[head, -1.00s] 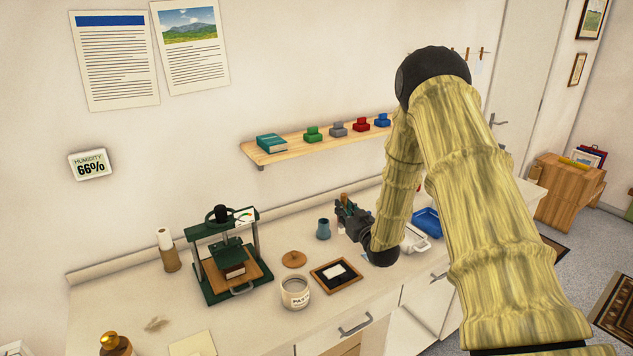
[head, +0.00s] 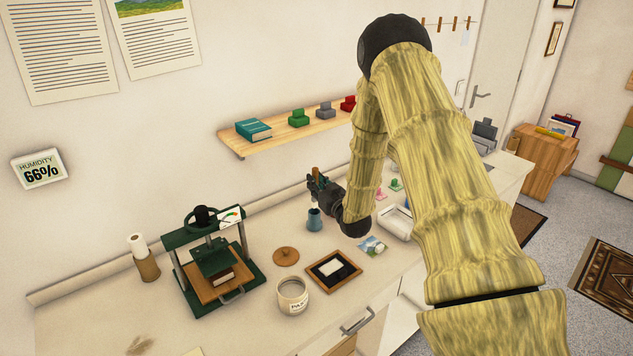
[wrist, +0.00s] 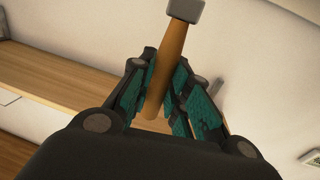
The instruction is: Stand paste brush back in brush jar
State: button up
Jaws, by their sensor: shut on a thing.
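The paste brush has a brown wooden handle (wrist: 168,65) with a grey block-like end (wrist: 186,10). My gripper (wrist: 160,95) is shut on the handle between its teal pads. In the head view, my gripper (head: 318,187) holds the brush (head: 316,174) roughly upright, directly above or at the mouth of the brush jar. The brush jar (head: 315,221) is a small blue-grey pot standing on the counter near the wall. I cannot tell whether the brush's lower end is inside the jar. The jar is not identifiable in the wrist view.
A paste pot (head: 292,297), a round wooden lid (head: 286,257) and a dark framed tray (head: 334,270) stand in front of the jar. A green press (head: 212,265) is at left. A wall shelf (head: 270,133) hangs above. A white tray (head: 397,224) is at right.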

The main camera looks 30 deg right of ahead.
aim_at(316, 201)
jog(key=shift+w+a+f+b, duration=0.15)
jog(key=shift+w+f, duration=0.25)
jog(key=shift+f, duration=0.25)
jog(key=shift+w+d+f+b, duration=0.15)
jog(key=shift+w+f, duration=0.2)
jog(key=shift+f, duration=0.25)
jog(key=shift+s+f+b, duration=0.15)
jog(key=shift+s+b, duration=0.25)
jog(key=shift+s, duration=0.15)
grip_shut()
jog(key=shift+s+f, duration=0.1)
jog(key=shift+f, duration=0.1)
jog(key=shift+w+f+b, duration=0.35)
jog(key=shift+f+b, duration=0.2)
jog(key=shift+f, duration=0.5)
jog(key=shift+s+a+f+b, duration=0.1)
jog(key=shift+s+f+b, duration=0.15)
jog(key=shift+b, duration=0.25)
jog(key=shift+w+f+b, duration=0.25)
jog(key=shift+f+b, duration=0.1)
jog(key=shift+f, duration=0.3)
jog(key=shift+s, duration=0.1)
